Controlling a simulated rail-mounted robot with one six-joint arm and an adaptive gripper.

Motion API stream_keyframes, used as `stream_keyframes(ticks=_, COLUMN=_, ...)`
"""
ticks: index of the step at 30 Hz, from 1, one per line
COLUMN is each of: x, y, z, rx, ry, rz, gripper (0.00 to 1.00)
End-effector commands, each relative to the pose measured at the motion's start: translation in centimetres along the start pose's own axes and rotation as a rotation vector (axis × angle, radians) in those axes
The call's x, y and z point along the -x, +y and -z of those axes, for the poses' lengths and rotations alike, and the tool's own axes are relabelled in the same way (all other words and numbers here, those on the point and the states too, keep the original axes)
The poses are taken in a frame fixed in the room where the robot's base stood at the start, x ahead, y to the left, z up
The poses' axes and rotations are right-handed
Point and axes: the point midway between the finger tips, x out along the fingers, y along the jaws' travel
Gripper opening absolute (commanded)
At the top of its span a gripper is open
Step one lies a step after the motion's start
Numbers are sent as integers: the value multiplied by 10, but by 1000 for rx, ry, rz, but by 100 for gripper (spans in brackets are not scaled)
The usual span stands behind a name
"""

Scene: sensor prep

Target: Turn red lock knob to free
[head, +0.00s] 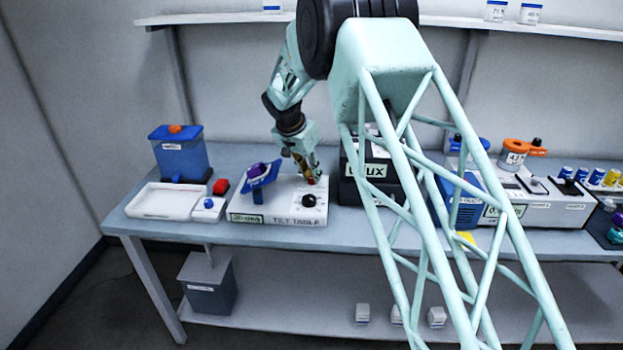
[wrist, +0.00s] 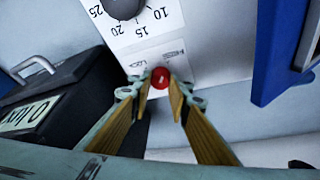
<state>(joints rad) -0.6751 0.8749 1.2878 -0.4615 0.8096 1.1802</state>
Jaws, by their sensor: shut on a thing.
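The red lock knob (wrist: 160,78) is a small round knob on the white tilt table unit (head: 277,212). In the wrist view it sits between the tips of my gripper's (wrist: 157,90) two wood-coloured fingers, beside small printed labels too blurred to read surely. My gripper (head: 313,179) reaches down to the back right of the tilt table in the head view and is shut on the knob. The finger tips partly cover the knob's sides, and I cannot tell which way it is turned.
A black dial (head: 309,200) with a degree scale is on the tilt table's front. A blue tilted plate (head: 261,176) stands at its left. A dark box marked LUX (head: 350,190) is close on the right. A white tray (head: 165,202) lies further left.

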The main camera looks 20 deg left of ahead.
Motion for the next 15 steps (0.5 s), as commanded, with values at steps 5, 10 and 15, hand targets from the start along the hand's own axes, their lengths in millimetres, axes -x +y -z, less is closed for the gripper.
stream_keyframes(ticks=5, x=-2, y=1, z=0, rx=-64, ry=-4, rz=-29, gripper=7)
stream_keyframes(ticks=10, x=-2, y=1, z=0, rx=-97, ry=-6, rz=-43, gripper=7)
stream_keyframes(ticks=15, x=-1, y=1, z=0, rx=-106, ry=-7, rz=-48, gripper=7)
